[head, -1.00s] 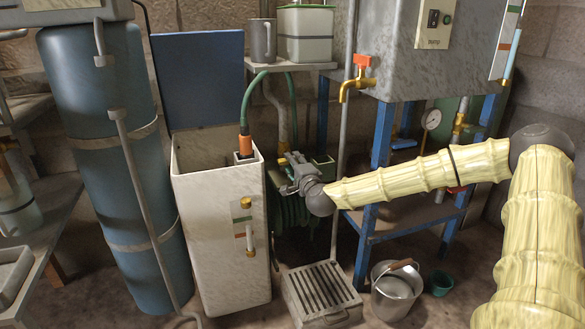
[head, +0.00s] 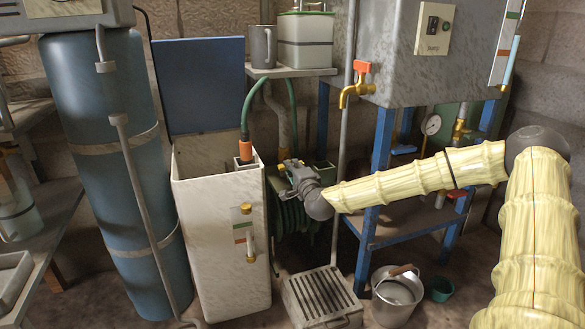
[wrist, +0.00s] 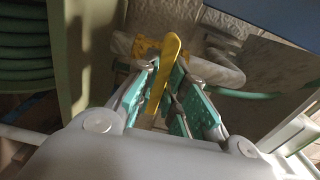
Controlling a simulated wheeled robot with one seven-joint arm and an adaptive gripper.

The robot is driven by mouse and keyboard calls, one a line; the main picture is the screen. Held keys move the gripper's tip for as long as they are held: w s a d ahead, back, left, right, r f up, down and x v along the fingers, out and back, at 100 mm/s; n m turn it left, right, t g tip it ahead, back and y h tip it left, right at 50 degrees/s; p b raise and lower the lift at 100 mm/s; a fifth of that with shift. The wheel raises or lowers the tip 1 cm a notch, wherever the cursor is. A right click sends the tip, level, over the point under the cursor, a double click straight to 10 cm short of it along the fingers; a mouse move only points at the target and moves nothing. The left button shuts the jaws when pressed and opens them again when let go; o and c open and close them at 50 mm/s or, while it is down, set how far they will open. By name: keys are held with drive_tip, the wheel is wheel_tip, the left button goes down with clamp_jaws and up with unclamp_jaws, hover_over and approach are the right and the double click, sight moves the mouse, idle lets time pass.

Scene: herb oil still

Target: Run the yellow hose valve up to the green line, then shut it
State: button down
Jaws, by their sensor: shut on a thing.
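The yellow hose valve shows in the wrist view as a yellow lever (wrist: 165,65) between my green-padded fingers. In the head view my gripper (head: 283,168) reaches in from the right, beside the white open tank, and mostly hides the valve. My gripper (wrist: 168,90) is shut on the lever. The white tank (head: 215,210) has a sight gauge (head: 250,240) on its front, beside a small plate with a green line (head: 242,224) and a red line. The level in the gauge is too small to tell. The green hose (head: 247,105) runs to an orange end piece (head: 246,149) at the tank's rim.
A hose reel (head: 294,215) stands behind my gripper. A blue cylinder (head: 110,150) is left of the tank. A slatted floor box (head: 320,295) and metal bucket (head: 397,292) are in front. A blue-legged stand (head: 378,165) with a red-handled tap (head: 358,82) is at right.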

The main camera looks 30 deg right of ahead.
drive_tip(key=n+p, duration=0.2)
drive_tip(key=p, duration=0.1)
drive_tip(key=shift+r+p, duration=0.25)
drive_tip(key=shift+p, duration=0.05)
drive_tip(key=shift+f+n+p, duration=0.1)
drive_tip(key=shift+n+p, duration=1.1)
drive_tip(key=shift+p, duration=0.05)
drive_tip(key=shift+f+n+p, duration=0.15)
drive_tip(key=shift+n+p, duration=0.65)
drive_tip(key=shift+p, duration=0.05)
drive_tip(key=shift+f, duration=0.1)
drive_tip(key=c, duration=1.5)
unclamp_jaws()
drive_tip(key=shift+s, duration=0.1)
drive_tip(key=v, duration=1.2)
idle(2.0)
